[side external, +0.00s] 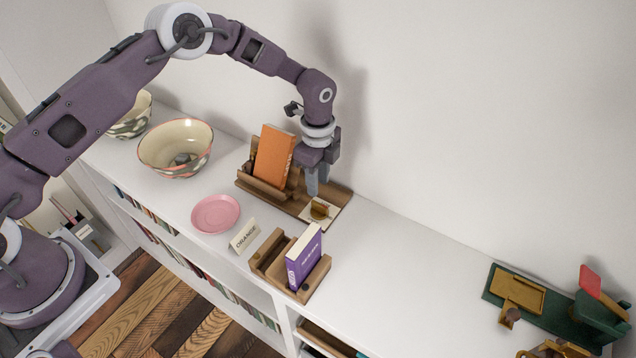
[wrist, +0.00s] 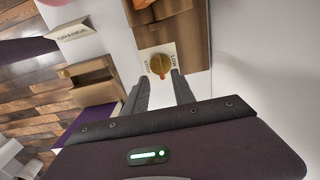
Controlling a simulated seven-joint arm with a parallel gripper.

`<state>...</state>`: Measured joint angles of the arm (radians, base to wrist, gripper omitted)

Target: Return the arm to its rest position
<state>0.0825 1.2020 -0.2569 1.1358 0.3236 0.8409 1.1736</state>
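My gripper (side external: 317,184) points down over the right end of a brown wooden stand (side external: 283,205). Its two fingers also show in the wrist view (wrist: 160,78), apart with nothing between them. The fingers look a little short of the knob, though I cannot tell the exact gap. My arm reaches from the left across the shelf top.
An orange book (side external: 273,157) leans in the stand. A purple book (side external: 304,258) stands in a smaller wooden holder (side external: 268,258) beside an "ORANGE" card (side external: 244,236). A pink plate (side external: 215,214) and patterned bowls (side external: 176,150) are left. A green stand (side external: 560,312) is far right; the shelf between is clear.

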